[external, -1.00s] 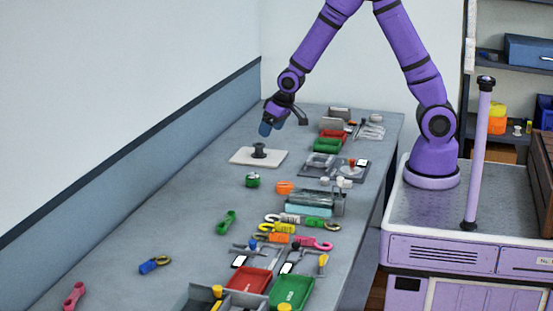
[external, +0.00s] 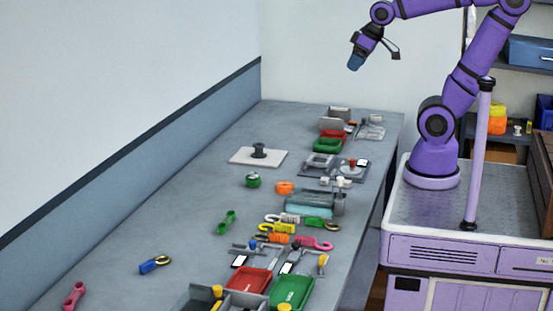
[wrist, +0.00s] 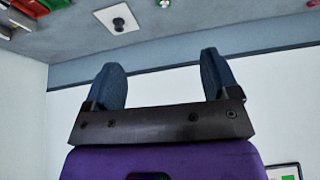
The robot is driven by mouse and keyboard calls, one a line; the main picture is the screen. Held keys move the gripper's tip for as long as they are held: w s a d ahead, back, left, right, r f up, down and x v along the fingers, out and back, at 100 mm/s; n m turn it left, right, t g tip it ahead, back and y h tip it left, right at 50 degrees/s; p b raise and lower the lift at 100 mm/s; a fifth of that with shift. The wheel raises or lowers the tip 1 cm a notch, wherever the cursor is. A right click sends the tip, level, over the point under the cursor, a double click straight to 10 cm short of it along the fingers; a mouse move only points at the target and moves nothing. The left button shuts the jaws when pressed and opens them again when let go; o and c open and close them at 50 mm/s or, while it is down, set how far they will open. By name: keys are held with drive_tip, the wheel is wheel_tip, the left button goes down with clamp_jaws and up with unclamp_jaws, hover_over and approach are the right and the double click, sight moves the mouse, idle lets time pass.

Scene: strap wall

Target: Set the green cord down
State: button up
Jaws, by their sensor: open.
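A small round green bundle (external: 252,181), which may be the green cord, lies on the grey table just in front of a white plate. A longer green piece (external: 227,222) lies by itself nearer the front; I cannot tell for certain which is the cord. My gripper (external: 355,64) is high above the table's far end, well away from both. In the wrist view its two blue fingers (wrist: 160,72) are spread apart with nothing between them.
The white plate (external: 244,158) bears a dark spool-like post (external: 259,150). An orange bundle (external: 284,187), trays and several coloured straps crowd the table's right side. A blue-and-yellow piece (external: 154,265) lies at left. The table's left strip along the wall is mostly bare.

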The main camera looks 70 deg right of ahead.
drive_tip(key=s, duration=0.6)
drive_tip(key=shift+r, duration=0.4)
idle(0.7)
